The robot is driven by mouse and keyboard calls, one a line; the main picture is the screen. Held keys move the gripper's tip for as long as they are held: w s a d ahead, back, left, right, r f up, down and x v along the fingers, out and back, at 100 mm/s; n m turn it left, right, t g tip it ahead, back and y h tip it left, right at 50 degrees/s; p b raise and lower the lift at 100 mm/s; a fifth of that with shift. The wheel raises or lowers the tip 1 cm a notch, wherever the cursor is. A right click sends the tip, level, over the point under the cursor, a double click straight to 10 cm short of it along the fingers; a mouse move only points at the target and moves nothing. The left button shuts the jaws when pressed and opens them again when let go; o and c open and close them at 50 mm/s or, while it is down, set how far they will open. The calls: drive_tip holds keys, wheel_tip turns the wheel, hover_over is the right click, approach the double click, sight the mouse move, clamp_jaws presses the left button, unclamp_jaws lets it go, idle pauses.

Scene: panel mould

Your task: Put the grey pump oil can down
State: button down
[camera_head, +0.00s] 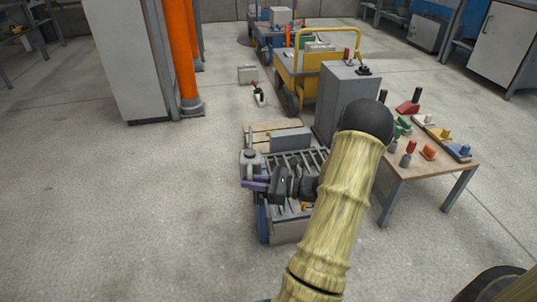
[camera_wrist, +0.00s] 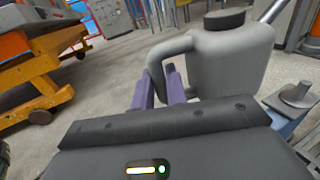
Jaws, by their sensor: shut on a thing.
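The grey pump oil can (camera_wrist: 232,62) is upright in the wrist view, with a dark cap, a spout to the upper right and a loop handle on its left. In the head view the can (camera_head: 250,162) shows small, at the left edge of a slatted grey cart top (camera_head: 310,160). My gripper (camera_wrist: 160,88) has its purple fingers shut on the can's handle; in the head view my gripper (camera_head: 254,184) is just in front of the can. The can's base is hidden, so I cannot tell whether it touches anything.
A wooden table (camera_head: 426,162) with several coloured blocks and tools stands to the right. A tall grey cabinet (camera_head: 345,98) is behind the cart. A yellow trolley (camera_head: 312,68) stands farther back. The concrete floor at left is clear.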

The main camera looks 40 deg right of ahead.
drive_tip(key=w+a+n+g+y+p, duration=0.1)
drive_tip(key=a+p, duration=0.5)
drive_tip(key=a, duration=0.6)
drive_tip(key=w+a+r+n+g+y+p, duration=0.1)
drive_tip(key=w+a+n+g+y+p, duration=0.1)
drive_tip(key=a+p, duration=0.5)
drive_tip(key=w+a+g+y, duration=0.1)
drive_tip(key=a, duration=0.4)
drive_tip(key=shift+w+a+n, duration=0.15)
drive_tip(key=shift+w+n, duration=0.15)
drive_tip(key=shift+w, duration=0.1)
